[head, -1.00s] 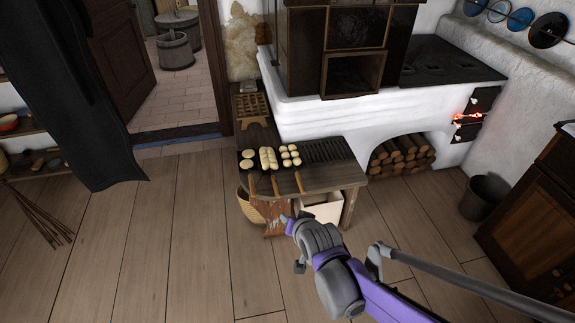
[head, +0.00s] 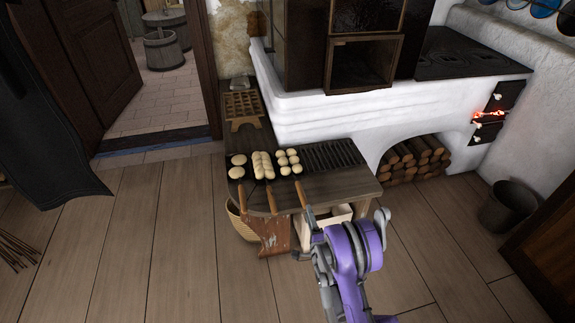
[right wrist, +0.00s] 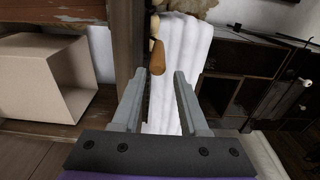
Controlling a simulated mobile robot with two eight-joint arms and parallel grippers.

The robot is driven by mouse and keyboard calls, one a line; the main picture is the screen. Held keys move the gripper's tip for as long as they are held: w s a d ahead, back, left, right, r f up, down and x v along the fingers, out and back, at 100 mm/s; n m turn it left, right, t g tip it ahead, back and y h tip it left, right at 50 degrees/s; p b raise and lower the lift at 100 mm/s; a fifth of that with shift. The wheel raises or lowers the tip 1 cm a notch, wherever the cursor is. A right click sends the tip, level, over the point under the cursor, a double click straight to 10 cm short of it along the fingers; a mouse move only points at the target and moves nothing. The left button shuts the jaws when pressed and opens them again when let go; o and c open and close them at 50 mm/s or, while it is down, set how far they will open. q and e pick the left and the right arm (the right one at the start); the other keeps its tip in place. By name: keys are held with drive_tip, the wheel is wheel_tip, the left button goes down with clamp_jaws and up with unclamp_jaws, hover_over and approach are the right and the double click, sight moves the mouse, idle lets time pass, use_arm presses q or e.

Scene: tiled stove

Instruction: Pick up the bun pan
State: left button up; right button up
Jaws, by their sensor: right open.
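The bun pan is the rightmost of three pans on the bench, with several small round buns; its wooden handle (head: 307,202) sticks out over the bench's front edge. A wooden handle also shows in the right wrist view (right wrist: 157,57). My right gripper (head: 313,232) is just in front of and below that handle in the head view. In the right wrist view my right gripper (right wrist: 160,74) is open and empty, with the handle's end just beyond the fingertips, nearer the left finger. The pan body is mostly hidden under the buns. My left gripper is out of view.
Two other pans with loaves sit left of it, their handles (head: 271,199) close by. A wooden bench (head: 345,185) carries them, with a pale box (head: 335,214) and a basket (head: 240,222) below. The white stove (head: 340,120) stands behind. Floor in front is clear.

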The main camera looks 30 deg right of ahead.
sight(306, 203)
drive_tip(key=x, duration=0.5)
drive_tip(key=shift+w, duration=0.15)
drive_tip(key=x, duration=0.2)
drive_tip(key=b+x, duration=0.1)
drive_tip(key=x, duration=0.1)
drive_tip(key=shift+w+f+b, duration=0.25)
drive_tip(key=shift+b, duration=0.05)
drive_tip(key=shift+w+d, duration=0.1)
drive_tip(key=shift+w, duration=0.25)
drive_tip(key=shift+r, duration=0.1)
clamp_jaws()
idle(0.5)
